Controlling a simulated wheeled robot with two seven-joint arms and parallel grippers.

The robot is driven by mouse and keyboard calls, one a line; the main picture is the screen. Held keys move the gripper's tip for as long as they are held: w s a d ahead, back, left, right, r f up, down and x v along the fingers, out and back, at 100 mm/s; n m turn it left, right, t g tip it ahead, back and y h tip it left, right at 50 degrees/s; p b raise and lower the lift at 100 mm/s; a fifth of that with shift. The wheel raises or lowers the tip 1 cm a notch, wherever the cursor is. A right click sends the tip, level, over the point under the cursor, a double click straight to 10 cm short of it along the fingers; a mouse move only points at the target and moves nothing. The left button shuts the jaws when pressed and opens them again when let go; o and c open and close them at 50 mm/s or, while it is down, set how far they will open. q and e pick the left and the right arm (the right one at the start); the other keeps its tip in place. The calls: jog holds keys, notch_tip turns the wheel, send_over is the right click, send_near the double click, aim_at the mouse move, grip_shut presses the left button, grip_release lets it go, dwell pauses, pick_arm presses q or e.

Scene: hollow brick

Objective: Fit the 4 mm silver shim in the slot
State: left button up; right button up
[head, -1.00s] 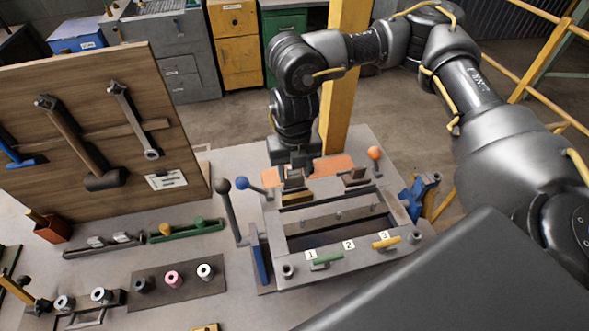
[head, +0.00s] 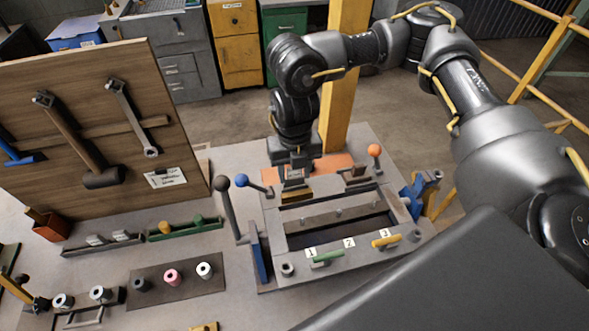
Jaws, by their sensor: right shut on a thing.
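The grey metal frame (head: 300,268) stands on the bench, with a long dark opening (head: 345,234) and a grey crossbar (head: 325,216) carrying small silver pins. Labels 1, 2 and 3 run along its near edge, beside a green piece (head: 328,257) and a yellow piece (head: 386,241). My right gripper (head: 294,183) points down at the frame's far left side, shut on a small brown block (head: 297,196); its fingertips are too small and dark to see well. I cannot make out a silver shim for certain. My left gripper is out of view.
A blue-knobbed lever (head: 250,186) and a dark-knobbed lever (head: 229,207) stand left of the frame, an orange knob (head: 374,151) behind it. A tool board (head: 60,110), small racks (head: 184,229) and a plate with spools (head: 172,281) fill the left.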

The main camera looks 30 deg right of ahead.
jog(key=shift+f+b, duration=0.65)
jog(key=shift+f, duration=0.4)
jog(key=o, duration=1.1)
jog(key=shift+c, duration=0.2)
jog(key=shift+r, duration=0.15)
notch_tip(320, 180, up, 9)
jog(key=shift+r+b, duration=0.2)
jog(key=shift+b, duration=0.95)
jog(key=shift+r, duration=0.6)
